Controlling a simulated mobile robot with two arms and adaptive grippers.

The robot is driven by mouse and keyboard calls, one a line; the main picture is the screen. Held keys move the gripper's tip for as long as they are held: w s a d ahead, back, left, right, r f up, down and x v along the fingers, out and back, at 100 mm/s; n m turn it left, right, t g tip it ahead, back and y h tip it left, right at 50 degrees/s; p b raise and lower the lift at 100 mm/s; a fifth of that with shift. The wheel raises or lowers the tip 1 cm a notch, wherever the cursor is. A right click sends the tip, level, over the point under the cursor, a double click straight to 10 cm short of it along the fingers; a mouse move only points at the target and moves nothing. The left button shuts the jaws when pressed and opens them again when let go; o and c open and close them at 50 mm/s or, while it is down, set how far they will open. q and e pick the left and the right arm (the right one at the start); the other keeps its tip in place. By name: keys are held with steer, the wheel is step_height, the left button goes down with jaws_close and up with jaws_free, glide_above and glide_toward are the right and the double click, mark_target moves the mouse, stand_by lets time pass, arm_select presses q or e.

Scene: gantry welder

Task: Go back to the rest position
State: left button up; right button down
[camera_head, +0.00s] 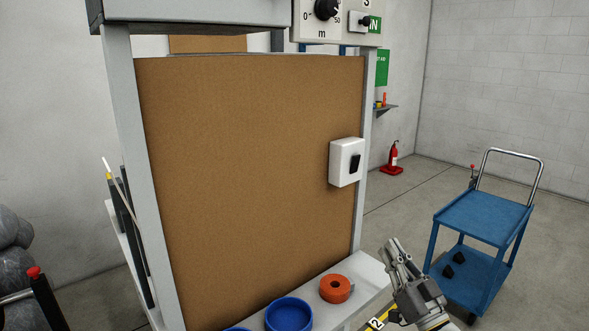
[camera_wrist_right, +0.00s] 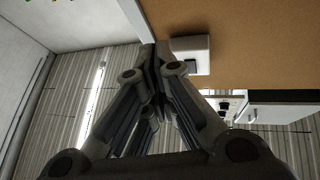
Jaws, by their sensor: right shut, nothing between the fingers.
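My right gripper (camera_head: 393,246) is at the lower right in the head view, pointing up, just right of the white shelf's end. It is shut and empty. In the right wrist view its fingers (camera_wrist_right: 154,62) meet at the tips with nothing between them. My left gripper is not in the head view.
A brown board (camera_head: 250,170) in a grey frame stands ahead, with a white switch box (camera_head: 342,165) on it. The white shelf (camera_head: 368,275) below holds an orange ring (camera_head: 336,289) and a blue bowl (camera_head: 289,315). A blue cart (camera_head: 483,216) stands right. A fire extinguisher (camera_head: 393,158) is behind.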

steer(key=s+a+f+m+g+h, duration=0.1)
steer(key=s+f+g+h, duration=0.4)
steer(key=f, duration=0.5)
steer(key=s+f+m+g+h, duration=0.2)
steer(key=s+f+g+h, duration=0.1)
steer(key=s+f, duration=0.5)
steer(key=s+a+f+n+g, duration=0.1)
steer(key=s+f+g, duration=0.4)
steer(key=s, duration=0.7)
steer(key=s+a+f+n+g, duration=0.1)
steer(key=s+f+g, duration=0.4)
steer(key=s, duration=0.8)
step_height(320, 180, down, 25)
steer(key=s+g, duration=0.1)
steer(key=s+d+f, duration=0.1)
steer(key=s+f, duration=0.7)
steer(key=s+d+f+g, duration=0.1)
steer(key=s+d+f, duration=0.1)
steer(key=s+f, duration=0.6)
steer(key=shift+s+d+f+n+g+h, duration=0.2)
steer(key=shift+s+d+n+g+h, duration=0.15)
steer(key=shift+s, duration=0.2)
steer(key=shift+w+a, duration=0.1)
steer(key=shift+a, duration=0.05)
